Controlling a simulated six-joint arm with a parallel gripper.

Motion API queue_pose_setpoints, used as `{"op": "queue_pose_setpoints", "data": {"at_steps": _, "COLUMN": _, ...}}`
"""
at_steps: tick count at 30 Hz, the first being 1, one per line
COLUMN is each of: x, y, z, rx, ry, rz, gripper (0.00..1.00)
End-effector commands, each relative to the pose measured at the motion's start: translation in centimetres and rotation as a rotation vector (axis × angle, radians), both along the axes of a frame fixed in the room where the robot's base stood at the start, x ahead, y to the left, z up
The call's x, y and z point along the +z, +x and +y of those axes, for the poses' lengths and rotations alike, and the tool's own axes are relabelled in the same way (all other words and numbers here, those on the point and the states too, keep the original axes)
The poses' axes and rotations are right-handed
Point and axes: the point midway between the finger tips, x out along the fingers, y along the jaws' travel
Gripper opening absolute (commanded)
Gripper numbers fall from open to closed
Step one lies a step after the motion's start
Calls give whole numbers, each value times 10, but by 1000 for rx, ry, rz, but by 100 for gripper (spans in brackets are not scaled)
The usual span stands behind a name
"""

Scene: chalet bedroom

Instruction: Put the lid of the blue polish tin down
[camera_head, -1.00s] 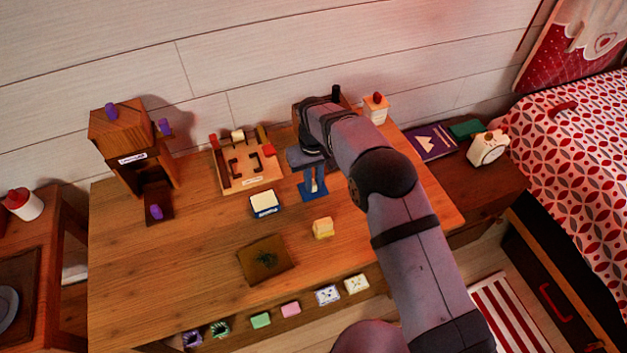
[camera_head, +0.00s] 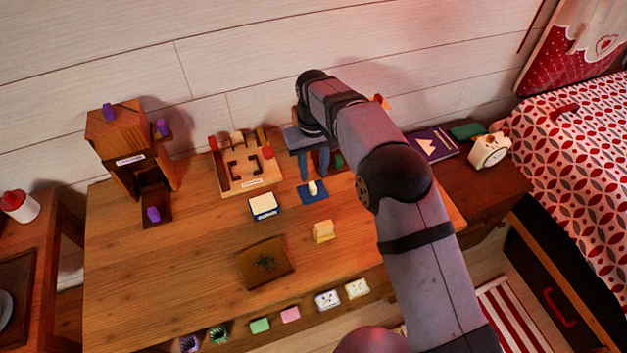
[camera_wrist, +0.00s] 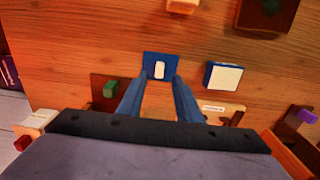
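My gripper (camera_head: 314,177) is open and empty, its two blue fingers pointing down at the desk; they show apart in the wrist view (camera_wrist: 158,84). Just beyond the fingertips lies a flat blue square (camera_head: 313,192) with a small upright white piece on it; it also shows in the wrist view (camera_wrist: 149,61). Left of it in the head view stands a blue box-like thing with a cream top (camera_head: 263,202), also in the wrist view (camera_wrist: 225,76). I cannot tell which of these, if either, is the polish tin or its lid.
A yellow block (camera_head: 323,231) and a brown square board (camera_head: 265,262) lie nearer the desk's front. A wooden tray with bars (camera_head: 247,181) and a wooden tower (camera_head: 128,150) stand left. The desk's left front (camera_head: 170,270) is clear.

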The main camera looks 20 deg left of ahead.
Motion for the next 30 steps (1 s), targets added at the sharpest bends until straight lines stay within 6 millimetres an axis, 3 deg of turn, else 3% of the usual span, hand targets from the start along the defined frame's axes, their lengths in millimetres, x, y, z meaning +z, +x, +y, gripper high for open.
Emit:
{"op": "queue_pose_setpoints", "data": {"at_steps": 9, "x": 45, "y": 0, "z": 0, "rx": 0, "ry": 1, "rz": -1, "gripper": 32}}
{"op": "queue_pose_setpoints", "data": {"at_steps": 23, "x": 56, "y": 1, "z": -3, "rx": -5, "ry": 0, "rz": 0, "gripper": 32}}
{"op": "queue_pose_setpoints", "data": {"at_steps": 26, "x": 58, "y": 5, "z": -14, "rx": -24, "ry": 0, "rz": 0, "gripper": 32}}
{"op": "queue_pose_setpoints", "data": {"at_steps": 30, "x": 64, "y": 14, "z": -48, "rx": -85, "ry": 0, "rz": 0, "gripper": 32}}
